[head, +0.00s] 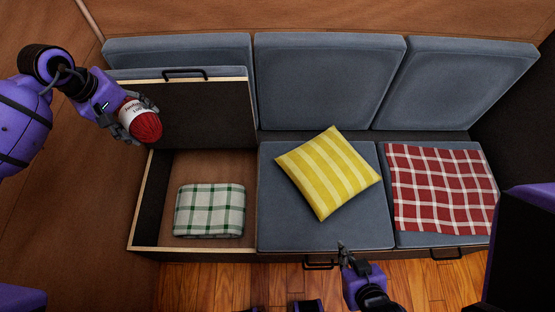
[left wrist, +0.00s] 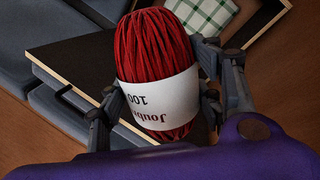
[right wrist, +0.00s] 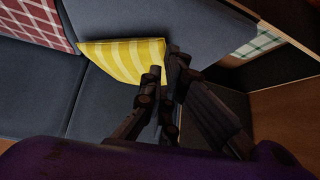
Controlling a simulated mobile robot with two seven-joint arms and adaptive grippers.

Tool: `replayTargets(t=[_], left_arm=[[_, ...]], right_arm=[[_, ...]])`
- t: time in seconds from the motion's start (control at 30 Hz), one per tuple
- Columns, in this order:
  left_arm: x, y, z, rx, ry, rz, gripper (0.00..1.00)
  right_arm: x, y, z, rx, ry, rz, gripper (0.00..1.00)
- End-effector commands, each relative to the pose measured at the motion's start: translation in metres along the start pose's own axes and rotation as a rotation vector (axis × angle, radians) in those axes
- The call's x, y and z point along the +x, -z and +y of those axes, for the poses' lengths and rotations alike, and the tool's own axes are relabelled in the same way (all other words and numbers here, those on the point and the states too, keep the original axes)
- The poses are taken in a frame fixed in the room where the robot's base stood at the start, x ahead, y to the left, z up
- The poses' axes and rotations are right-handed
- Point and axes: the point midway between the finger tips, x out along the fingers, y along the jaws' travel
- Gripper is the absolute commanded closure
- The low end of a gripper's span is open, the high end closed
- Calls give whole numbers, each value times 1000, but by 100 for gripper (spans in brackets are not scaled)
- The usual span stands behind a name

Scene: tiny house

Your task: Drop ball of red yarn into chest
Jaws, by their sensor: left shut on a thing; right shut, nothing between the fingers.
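A ball of red yarn (head: 146,126) with a white label is held in my left gripper (head: 134,116), which is shut on it. In the left wrist view the yarn (left wrist: 155,50) fills the middle between the fingers. It is in the air at the upper left of the chest (head: 140,215), in front of the raised lid (head: 200,115). The chest is an open compartment under the left seat, with a folded green-and-white checked cloth (head: 210,210) inside. My right gripper (head: 343,247) is shut and empty at the front edge of the middle seat; it also shows in the right wrist view (right wrist: 165,75).
A yellow striped pillow (head: 328,173) lies on the middle seat. A red checked blanket (head: 441,189) covers the right seat. Grey back cushions (head: 328,80) line the wall behind. Wooden floor (head: 210,285) shows in front of the chest.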

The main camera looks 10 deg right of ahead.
Motion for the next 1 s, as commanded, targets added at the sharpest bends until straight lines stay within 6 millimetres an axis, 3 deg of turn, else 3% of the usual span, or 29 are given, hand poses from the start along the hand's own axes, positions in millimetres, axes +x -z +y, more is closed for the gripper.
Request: replayTargets(t=[0.3, 0.33, 0.47, 0.73, 0.83, 1.0], left_arm=[[2, 1, -1, 2, -2, 3, 68], [2, 1, -1, 2, -2, 3, 36], [2, 1, -1, 2, -1, 3, 19], [3, 0, -1, 1, 0, 2, 18], [1, 1, -1, 2, 0, 3, 18], [-20, 2, -1, 3, 0, 6, 18]], right_arm=[[6, 14, 0, -6, 3, 25, 100], [7, 17, 0, -7, 4, 31, 100], [8, 23, -1, -8, 6, 42, 100], [4, 12, 0, -6, 2, 21, 100], [0, -2, 1, -4, 0, -3, 100], [0, 1, 1, -3, 0, 1, 100]])
